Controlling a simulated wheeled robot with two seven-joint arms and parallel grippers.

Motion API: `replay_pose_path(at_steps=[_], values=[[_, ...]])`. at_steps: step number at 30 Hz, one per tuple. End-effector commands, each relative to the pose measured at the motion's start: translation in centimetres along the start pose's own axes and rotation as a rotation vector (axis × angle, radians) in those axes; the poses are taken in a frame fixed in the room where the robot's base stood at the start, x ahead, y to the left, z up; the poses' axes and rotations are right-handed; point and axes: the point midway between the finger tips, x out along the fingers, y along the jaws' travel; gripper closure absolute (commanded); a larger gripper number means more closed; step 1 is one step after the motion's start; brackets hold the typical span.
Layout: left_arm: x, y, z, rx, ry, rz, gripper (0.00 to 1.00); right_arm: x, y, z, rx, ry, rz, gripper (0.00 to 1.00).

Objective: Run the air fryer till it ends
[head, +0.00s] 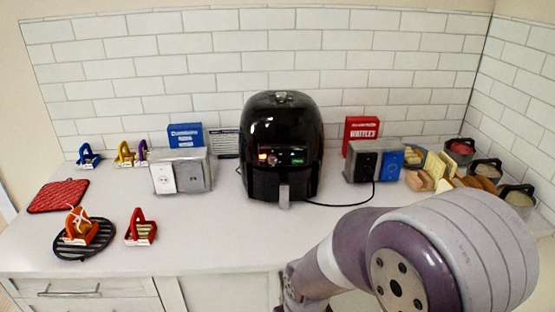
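A black air fryer (283,132) stands upright on the counter at the back, in the middle of the head view. Its front panel (282,156) is lit, with orange-red lights on the left and a green display on the right. Its drawer handle (284,196) points forward and the drawer looks closed. A black cord runs from its right side to an outlet box. A purple and white arm of mine fills the lower right, apart from the fryer. Neither gripper shows in this view.
A grey outlet box (181,171) stands left of the fryer, another (373,160) right. Food and bins (518,197) crowd the right. The front middle counter (220,235) is clear.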

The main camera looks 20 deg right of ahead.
Motion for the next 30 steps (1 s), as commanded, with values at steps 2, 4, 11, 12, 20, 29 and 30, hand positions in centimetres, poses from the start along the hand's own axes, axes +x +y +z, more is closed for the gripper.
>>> replay_pose_path(at_steps=[2,4,11,12,20,29,30], values=[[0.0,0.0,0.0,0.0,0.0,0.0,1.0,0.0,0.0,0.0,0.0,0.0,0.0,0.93],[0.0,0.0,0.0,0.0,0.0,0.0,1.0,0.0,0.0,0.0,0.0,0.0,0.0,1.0],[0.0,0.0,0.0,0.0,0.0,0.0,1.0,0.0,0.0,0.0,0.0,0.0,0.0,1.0],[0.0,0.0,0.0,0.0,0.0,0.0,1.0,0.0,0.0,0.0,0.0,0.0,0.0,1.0],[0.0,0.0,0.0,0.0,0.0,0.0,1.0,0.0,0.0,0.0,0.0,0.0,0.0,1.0],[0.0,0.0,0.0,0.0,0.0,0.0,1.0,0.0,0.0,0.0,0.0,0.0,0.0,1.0],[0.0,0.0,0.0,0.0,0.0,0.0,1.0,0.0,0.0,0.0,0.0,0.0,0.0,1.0]])
